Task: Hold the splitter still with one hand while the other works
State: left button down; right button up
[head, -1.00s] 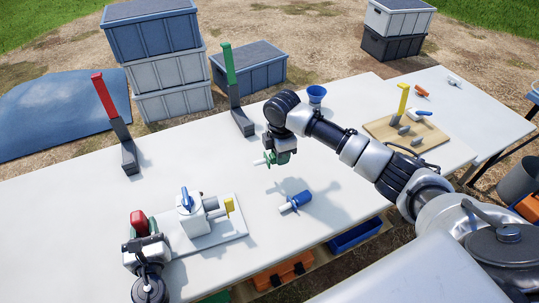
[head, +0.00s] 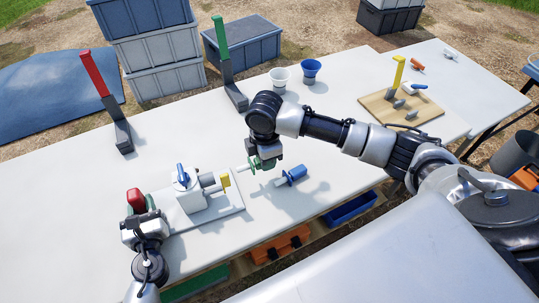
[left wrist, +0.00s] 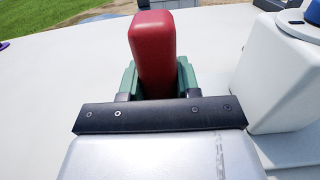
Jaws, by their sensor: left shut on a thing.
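The splitter (head: 190,194) is a white block with a blue lever on top, a grey side spout and a yellow tab (head: 225,180) at its right, on a pale base plate (head: 222,216). My left gripper (head: 138,208) is shut on a red grip (left wrist: 153,50) at the splitter's left; green finger pads flank it in the left wrist view. Whether the red grip joins the splitter is hidden. My right gripper (head: 256,164) hovers right of the yellow tab, apart from it. A pale thin piece points left from its green fingers; its hold is unclear. A blue-ended fitting (head: 291,175) lies right of it.
A red-handled stand (head: 107,100) and a green-handled stand (head: 228,68) stand behind. A white cup (head: 280,77) and blue cup (head: 311,70) stand at the back. A wooden board (head: 420,108) holds a yellow-handled piece.

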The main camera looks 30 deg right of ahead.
aim_at(238, 168)
jog(key=shift+w+a, duration=0.2)
jog(key=shift+a, duration=2.1)
jog(key=shift+w+a, duration=0.15)
jog(key=shift+a, duration=1.65)
jog(key=shift+d, duration=0.15)
jog(key=shift+d, duration=1.2)
jog(key=shift+a, duration=0.65)
dwell(0.3)
jog(key=shift+a, duration=0.35)
jog(key=shift+a, duration=0.3)
jog(key=o, duration=0.9)
jog(key=shift+a, duration=0.1)
